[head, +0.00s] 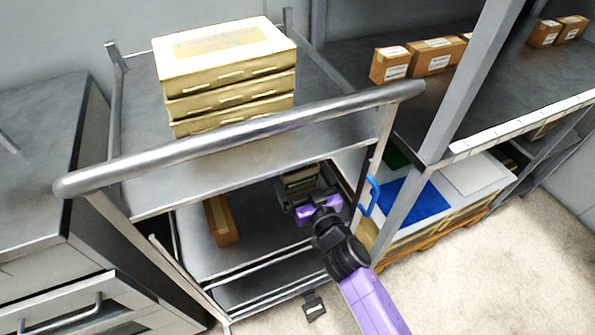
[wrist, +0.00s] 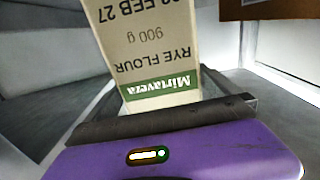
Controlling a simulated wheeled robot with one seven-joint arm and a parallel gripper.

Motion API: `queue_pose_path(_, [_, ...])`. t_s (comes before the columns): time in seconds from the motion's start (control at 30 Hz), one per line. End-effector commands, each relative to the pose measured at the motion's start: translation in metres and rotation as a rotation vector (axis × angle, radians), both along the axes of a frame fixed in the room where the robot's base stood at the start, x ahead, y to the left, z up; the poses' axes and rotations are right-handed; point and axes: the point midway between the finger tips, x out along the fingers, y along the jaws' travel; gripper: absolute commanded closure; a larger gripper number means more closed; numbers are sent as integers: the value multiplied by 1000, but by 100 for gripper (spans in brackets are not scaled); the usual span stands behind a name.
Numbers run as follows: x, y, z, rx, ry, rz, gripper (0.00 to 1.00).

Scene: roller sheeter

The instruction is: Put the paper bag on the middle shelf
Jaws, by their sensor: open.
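The paper bag (wrist: 150,50) is pale with a green band, and its "RYE FLOUR 900 g" print appears upside down in the wrist view. In the head view the bag (head: 300,180) shows small and partly hidden behind my gripper. It is over the middle shelf (head: 190,255) of the metal cart, below the top shelf. My gripper (head: 300,196) is open and reaches under the cart's handle side, close to the bag. In the wrist view a dark finger of my gripper (wrist: 165,118) crosses just below the bag. The bag's base is hidden, so I cannot tell whether it rests on the shelf.
A brown box (head: 222,220) lies on the middle shelf, left of my gripper. Several yellow boxes (head: 230,75) are stacked on the top shelf (head: 135,150). The handle bar (head: 240,135) and a post with a blue hook (head: 371,196) are close to my arm.

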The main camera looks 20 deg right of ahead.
Motion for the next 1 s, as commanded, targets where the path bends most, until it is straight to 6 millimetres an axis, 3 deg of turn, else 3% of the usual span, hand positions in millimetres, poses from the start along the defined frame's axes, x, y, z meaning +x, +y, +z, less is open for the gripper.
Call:
queue_pose_path(0.3, [-64, 0, -2, 2, 2, -1, 0])
queue_pose_path(0.5, [-94, 0, -1, 1, 1, -1, 0])
queue_pose_path(0.7, [-107, 0, 0, 1, -1, 0, 0])
queue_pose_path(1.0, [-111, 0, -1, 1, 1, 1, 0])
